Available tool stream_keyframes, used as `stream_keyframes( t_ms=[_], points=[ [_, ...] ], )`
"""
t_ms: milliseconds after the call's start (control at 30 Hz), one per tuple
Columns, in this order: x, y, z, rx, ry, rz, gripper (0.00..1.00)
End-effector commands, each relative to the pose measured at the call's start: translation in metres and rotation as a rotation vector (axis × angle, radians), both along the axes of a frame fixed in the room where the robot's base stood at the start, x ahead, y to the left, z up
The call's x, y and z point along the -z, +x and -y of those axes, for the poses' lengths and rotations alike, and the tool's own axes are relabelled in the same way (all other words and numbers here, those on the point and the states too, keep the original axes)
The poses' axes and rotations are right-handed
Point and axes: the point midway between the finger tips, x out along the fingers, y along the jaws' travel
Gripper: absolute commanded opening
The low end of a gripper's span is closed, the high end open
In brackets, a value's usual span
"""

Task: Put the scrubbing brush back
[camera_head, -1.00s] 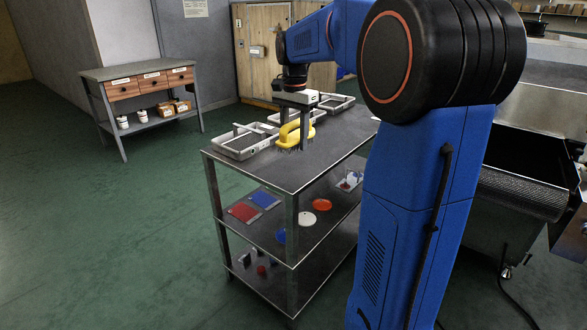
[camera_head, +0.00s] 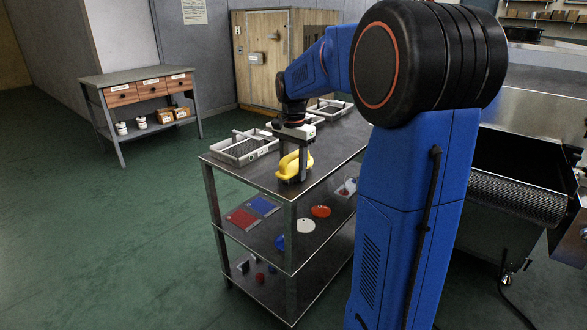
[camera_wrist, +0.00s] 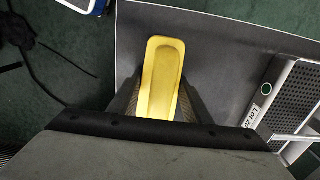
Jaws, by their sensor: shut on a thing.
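The scrubbing brush (camera_head: 291,165) has a yellow handle and is at the front part of the grey cart's top shelf (camera_head: 268,179). My gripper (camera_head: 293,168) points down and is shut on the brush's handle. In the wrist view the yellow handle (camera_wrist: 160,80) lies between the two dark fingers, over the grey cart top (camera_wrist: 215,60). The brush is upright, low over the top or on it; I cannot tell whether it touches. Its bristles are hardly visible.
Metal frame trays (camera_head: 243,148) stand in a row on the cart top behind the brush; one shows at right in the wrist view (camera_wrist: 290,95). Lower shelves hold red and blue plates (camera_head: 241,218). A drawer bench (camera_head: 135,85) stands far left. Conveyor machinery is at right.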

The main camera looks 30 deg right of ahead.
Motion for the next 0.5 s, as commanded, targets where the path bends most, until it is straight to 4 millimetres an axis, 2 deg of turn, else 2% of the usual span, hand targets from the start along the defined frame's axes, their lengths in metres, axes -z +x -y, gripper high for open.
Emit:
stream_keyframes(
  t_ms=[67,100,167,500],
  points=[
    [0.0018,0.0,0.0,0.0,0.0,0.0,0.2],
    [0.0024,0.0,0.0,0.0,0.0,0.0,0.47],
    [0.0021,0.0001,0.0,0.0,0.0,0.0,0.61],
    [0.0006,0.0,0.0,0.0,0.0,0.0,0.63]
  ],
)
